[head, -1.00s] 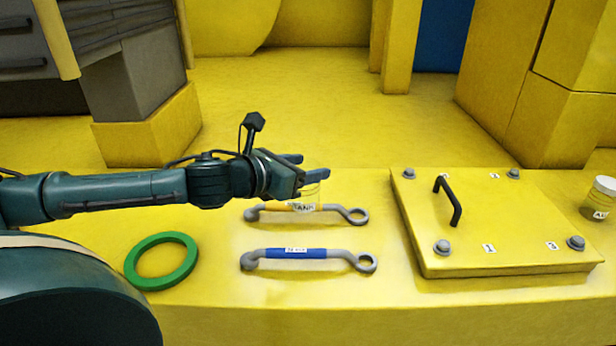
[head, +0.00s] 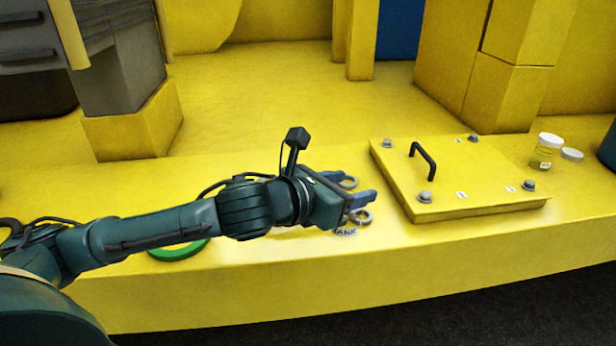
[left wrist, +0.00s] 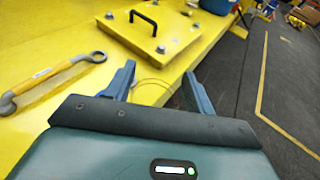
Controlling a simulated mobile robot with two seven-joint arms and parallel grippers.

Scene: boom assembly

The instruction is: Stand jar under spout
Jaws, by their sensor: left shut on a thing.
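My left gripper (head: 360,190) is shut on a clear jar (head: 345,232), held over the front of the yellow ledge. The jar is nearly invisible; its label, which seems to read "TANK", shows below the fingers. In the left wrist view, the jar's faint round outline (left wrist: 152,92) sits between the two fingers of the left gripper (left wrist: 159,74). How far the jar is above the ledge, I cannot tell. No spout can be made out. My right gripper is not in view.
A yellow cover plate (head: 460,180) with a black handle (head: 424,160) and bolts lies right of my gripper. A white-lidded jar (head: 546,152) and another white lid (head: 572,155) stand beyond it. The ledge drops to dark floor.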

